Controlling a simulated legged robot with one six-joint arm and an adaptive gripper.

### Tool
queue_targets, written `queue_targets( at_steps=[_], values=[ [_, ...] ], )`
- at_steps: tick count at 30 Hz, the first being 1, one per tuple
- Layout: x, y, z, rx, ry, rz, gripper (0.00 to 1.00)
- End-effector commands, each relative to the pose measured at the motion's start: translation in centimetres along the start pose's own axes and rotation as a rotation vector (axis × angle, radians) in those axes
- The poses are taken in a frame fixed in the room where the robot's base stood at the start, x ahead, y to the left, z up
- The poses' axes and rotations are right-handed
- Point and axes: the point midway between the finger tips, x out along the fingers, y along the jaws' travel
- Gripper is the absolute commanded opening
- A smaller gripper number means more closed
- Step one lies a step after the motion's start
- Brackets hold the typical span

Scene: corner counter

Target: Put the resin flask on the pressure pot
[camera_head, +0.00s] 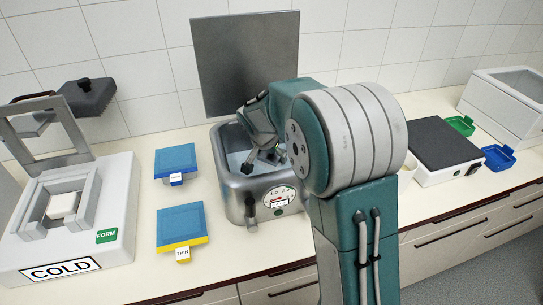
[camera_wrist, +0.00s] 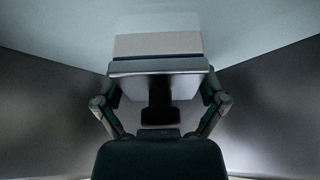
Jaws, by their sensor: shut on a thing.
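The pressure pot (camera_head: 236,201) is a metal box with a gauge on its front, standing mid-counter with its grey lid (camera_head: 246,62) upright behind it. My gripper (camera_head: 265,157) reaches down into the pot's open top. In the wrist view my gripper (camera_wrist: 160,99) is shut on a pale, boxy thing with a dark blue band, which seems to be the resin flask (camera_wrist: 157,45). Grey walls, apparently the pot's, surround it. My arm and the pot's rim hide the flask in the head view. I cannot tell whether it touches the pot's floor.
A machine marked COLD (camera_head: 62,270) with its frame raised stands left. A blue pad (camera_head: 175,160) and a blue-and-yellow pad marked THIN (camera_head: 180,224) lie beside the pot. A dark-topped device (camera_head: 444,143), green tray (camera_head: 461,125) and blue tray (camera_head: 498,158) are right.

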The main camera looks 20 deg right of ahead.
Motion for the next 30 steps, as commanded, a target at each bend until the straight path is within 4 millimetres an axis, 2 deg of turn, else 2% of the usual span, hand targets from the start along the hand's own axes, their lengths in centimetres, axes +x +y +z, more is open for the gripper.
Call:
queue_targets(
  at_steps=[10, 11, 12, 24, 26, 30],
  values=[
    [0.3, 0.0, 0.1, 0.001, 0.001, -0.002, 0.3],
    [0.4, 0.0, 0.1, 0.001, 0.0, -0.001, 0.95],
    [0.4, 0.0, 0.1, 0.001, 0.001, -0.001, 1.0],
    [0.1, 0.0, 0.0, 0.001, 0.001, -0.001, 1.0],
    [-0.4, -0.1, 0.0, 0.001, 0.002, -0.002, 1.0],
    [-2.7, -0.1, 0.0, 0.002, 0.003, -0.005, 1.0]
  ],
)
